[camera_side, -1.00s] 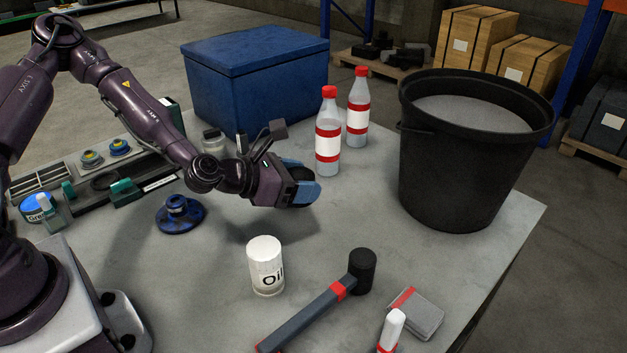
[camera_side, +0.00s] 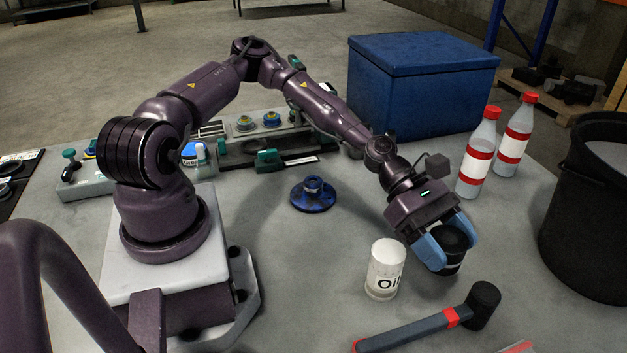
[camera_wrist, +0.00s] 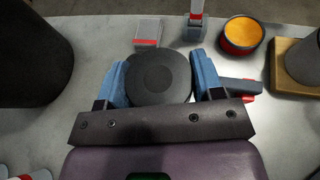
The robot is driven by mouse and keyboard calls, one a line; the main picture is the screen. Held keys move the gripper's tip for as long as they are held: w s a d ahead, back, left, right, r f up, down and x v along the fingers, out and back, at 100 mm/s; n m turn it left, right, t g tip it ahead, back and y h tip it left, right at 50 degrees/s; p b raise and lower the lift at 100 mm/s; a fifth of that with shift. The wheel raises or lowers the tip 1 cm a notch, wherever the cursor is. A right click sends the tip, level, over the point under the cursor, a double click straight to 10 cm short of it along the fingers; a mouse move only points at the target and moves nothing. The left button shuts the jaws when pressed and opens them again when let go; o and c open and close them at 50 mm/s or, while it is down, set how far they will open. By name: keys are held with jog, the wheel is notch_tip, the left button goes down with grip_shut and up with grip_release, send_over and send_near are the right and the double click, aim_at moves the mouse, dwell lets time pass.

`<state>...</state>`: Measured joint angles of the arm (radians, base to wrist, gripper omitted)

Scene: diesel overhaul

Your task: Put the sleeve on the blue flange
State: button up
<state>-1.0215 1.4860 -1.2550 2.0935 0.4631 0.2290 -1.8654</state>
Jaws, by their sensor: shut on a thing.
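The blue flange (camera_side: 313,194) lies on the table left of my gripper, with a raised round boss at its middle. My gripper (camera_side: 448,247) points down right of the white oil can (camera_side: 384,270). Its blue fingers are shut on a black round piece (camera_side: 453,240) with a pale band low on its side. The wrist view shows the piece's round dark top (camera_wrist: 160,78) between the fingers (camera_wrist: 160,80). I cannot tell whether this piece is the sleeve, or whether it touches the table. No other sleeve is plain to see.
A hammer (camera_side: 430,328) lies in front of my gripper. Two bottles (camera_side: 477,155) and a blue box (camera_side: 420,85) stand behind. A black bucket (camera_side: 590,210) is at right. The table between flange and oil can is clear.

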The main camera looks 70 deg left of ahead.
jog(key=s+m+g, duration=0.1)
jog(key=g, duration=0.1)
jog(key=s+a+f+m+g, duration=0.1)
jog(key=m+g, duration=0.1)
jog(key=s+a+m+g, duration=0.1)
jog(key=a+m+g, duration=0.1)
jog(key=s+a+m+g+y, duration=0.1)
jog(key=a+m+g, duration=0.1)
jog(key=s+a+m+g+y, duration=0.1)
jog(key=a+m+g, duration=0.1)
jog(key=g, duration=0.1)
jog(key=shift+r+m, duration=0.15)
jog(key=shift+m, duration=0.25)
jog(key=s+a+r+m+g+y, duration=0.1)
jog(key=a+r+m+g+y, duration=0.3)
jog(key=a+m+y, duration=0.15)
jog(key=m+t+y, duration=1.3)
jog(key=m+y, duration=0.6)
jog(key=m, duration=0.6)
send_over(313, 180)
notch_tip(313, 180, down, 4)
jog(key=r, duration=0.1)
notch_tip(313, 180, down, 8)
jog(key=o, duration=1.1)
jog(key=shift+o, duration=0.2)
